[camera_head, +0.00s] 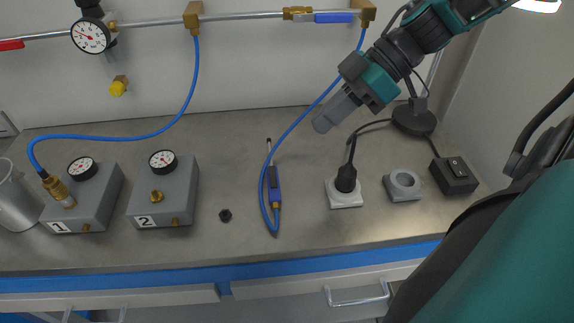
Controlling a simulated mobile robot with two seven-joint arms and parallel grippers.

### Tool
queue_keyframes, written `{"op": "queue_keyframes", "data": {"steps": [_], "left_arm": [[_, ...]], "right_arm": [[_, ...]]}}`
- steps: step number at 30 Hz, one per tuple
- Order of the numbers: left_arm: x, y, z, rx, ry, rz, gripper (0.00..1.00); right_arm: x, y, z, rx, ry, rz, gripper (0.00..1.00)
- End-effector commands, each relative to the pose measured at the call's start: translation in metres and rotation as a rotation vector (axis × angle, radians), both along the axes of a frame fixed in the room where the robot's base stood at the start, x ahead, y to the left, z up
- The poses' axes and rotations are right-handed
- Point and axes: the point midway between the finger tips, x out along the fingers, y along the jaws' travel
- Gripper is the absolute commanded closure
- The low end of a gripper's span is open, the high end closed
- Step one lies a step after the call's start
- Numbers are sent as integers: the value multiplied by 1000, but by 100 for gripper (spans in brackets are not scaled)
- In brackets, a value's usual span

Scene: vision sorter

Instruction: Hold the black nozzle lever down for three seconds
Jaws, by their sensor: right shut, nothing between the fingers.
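The blue air nozzle (276,194) lies on the grey bench in the middle, its thin metal tip pointing to the back. Its black lever (271,178) runs along the upper part of the body; how far it is pressed is too small to tell. A blue hose joins it at the front end. My right gripper (323,122) is shut and empty, above the bench to the right of and behind the nozzle, apart from it. My left gripper is not in view.
Box 1 (86,208) and box 2 (176,205) with gauges stand left, near a metal cup (14,205). A black cap (225,215) lies left of the nozzle. Right are a white socket with black plug (346,180), a grey ring block (402,185) and a black switch box (455,175).

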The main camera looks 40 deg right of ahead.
Motion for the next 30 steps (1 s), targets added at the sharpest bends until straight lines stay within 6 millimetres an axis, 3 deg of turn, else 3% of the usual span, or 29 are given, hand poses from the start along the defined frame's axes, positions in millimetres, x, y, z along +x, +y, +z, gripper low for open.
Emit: {"op": "queue_keyframes", "data": {"steps": [18,24,30], "left_arm": [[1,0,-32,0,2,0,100],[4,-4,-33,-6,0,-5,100],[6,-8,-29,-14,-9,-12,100]], "right_arm": [[26,67,-75,3,5,0,100],[22,67,-101,3,4,-1,100],[21,68,-108,2,1,-1,100]]}}
